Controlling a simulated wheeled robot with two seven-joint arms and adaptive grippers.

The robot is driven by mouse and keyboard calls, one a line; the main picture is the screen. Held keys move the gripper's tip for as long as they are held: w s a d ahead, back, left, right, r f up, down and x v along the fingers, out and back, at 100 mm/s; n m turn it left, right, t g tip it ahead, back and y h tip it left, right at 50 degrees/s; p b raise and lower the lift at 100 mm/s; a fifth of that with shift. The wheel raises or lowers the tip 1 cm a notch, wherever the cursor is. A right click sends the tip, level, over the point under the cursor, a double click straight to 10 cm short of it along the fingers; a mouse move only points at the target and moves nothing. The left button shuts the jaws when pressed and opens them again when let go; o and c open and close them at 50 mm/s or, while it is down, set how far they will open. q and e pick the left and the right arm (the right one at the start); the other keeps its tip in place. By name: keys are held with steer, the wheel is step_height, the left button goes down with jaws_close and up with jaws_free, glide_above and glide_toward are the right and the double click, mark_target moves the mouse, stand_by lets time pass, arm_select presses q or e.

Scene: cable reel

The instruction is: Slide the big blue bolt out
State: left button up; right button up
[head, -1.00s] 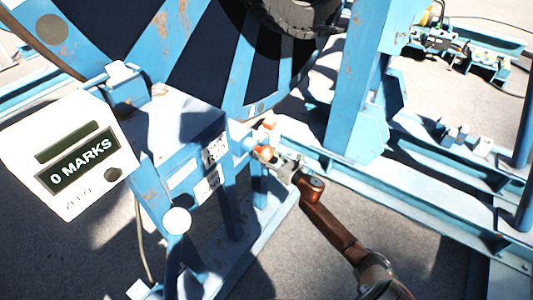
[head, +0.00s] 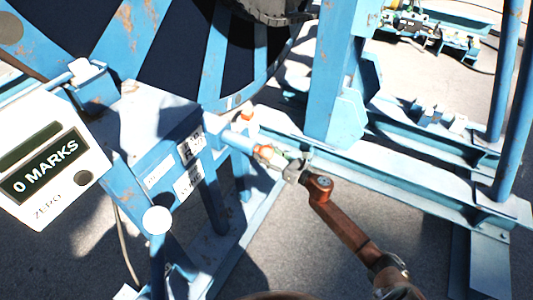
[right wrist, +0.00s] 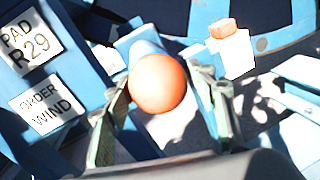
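The big blue bolt (head: 237,141) sticks out of the right side of the blue stand and points toward my right arm. Its round orange knob (head: 264,152) is at the near end. My right gripper (head: 274,156) is around this knob, with the fingers on either side. The bolt's blue shaft (right wrist: 146,50) shows behind the knob. The bolt's far end is hidden in the stand. My left gripper is not in view.
A counter box (head: 50,168) reading "0 MARKS" stands at the left. A small white block with an orange top (head: 246,121) is just behind the bolt. A blue post (head: 338,75) and rails (head: 400,185) are behind and right. Open floor lies at the lower right.

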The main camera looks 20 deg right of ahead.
steer(key=shift+o, duration=1.2)
steer(key=shift+a, duration=0.1)
steer(key=shift+s+d, duration=0.2)
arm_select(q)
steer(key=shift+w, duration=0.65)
arm_select(e)
steer(key=v, duration=1.1)
steer(key=shift+s, duration=0.2)
